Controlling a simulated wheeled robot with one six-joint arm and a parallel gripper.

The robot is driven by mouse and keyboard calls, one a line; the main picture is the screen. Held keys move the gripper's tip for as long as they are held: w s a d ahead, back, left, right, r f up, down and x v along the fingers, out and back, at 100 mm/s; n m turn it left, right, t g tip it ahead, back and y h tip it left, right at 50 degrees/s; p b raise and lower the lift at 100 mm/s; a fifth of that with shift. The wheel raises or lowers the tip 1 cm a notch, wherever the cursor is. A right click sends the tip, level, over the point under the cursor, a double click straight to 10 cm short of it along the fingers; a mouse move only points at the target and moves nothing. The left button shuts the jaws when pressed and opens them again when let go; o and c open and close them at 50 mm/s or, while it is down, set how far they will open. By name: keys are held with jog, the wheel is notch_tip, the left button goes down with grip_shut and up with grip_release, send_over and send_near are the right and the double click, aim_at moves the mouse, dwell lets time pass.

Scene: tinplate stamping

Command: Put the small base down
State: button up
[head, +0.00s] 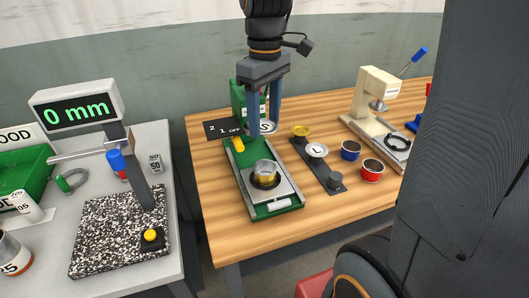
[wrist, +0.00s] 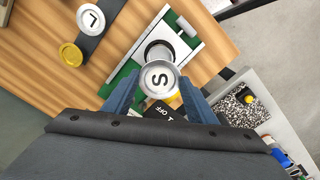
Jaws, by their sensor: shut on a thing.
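The small base is a silver disc marked S (wrist: 158,78). My gripper (wrist: 155,92) is shut on it, with one blue-grey finger on each side. In the head view my gripper (head: 265,115) points down and holds the small base (head: 265,128) above the far part of the green fixture. The small base partly hides the fixture's round opening in the wrist view.
A black 1-2-OFF plate (head: 221,129), blue tin (head: 350,150), red tin (head: 372,169) and cream press (head: 372,100) stand nearby. A gauge (head: 77,107) is left.

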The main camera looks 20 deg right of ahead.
notch_tip(320, 180, down, 11)
jog(key=shift+f+p, duration=0.1)
jog(key=shift+p, duration=0.7)
jog(key=shift+f, duration=0.1)
jog(key=shift+f, duration=0.35)
jog(key=shift+f, duration=0.15)
jog(key=o, duration=1)
notch_tip(320, 180, up, 13)
jog(key=shift+f+b, duration=0.1)
jog(key=shift+b, duration=1)
jog(key=s+f+m, duration=0.2)
jog(key=s+f, duration=0.1)
jog(key=f, duration=0.1)
jog(key=s+f+m, duration=0.2)
jog(key=s+f, duration=0.1)
jog(key=f, duration=0.1)
jog(key=s+f+m+t, duration=0.1)
jog(key=s+f+m, duration=0.1)
jog(key=s+f, duration=0.1)
jog(key=shift+s+f+m, duration=0.25)
jog(key=shift+f+m, duration=0.15)
jog(key=shift+f, duration=0.25)
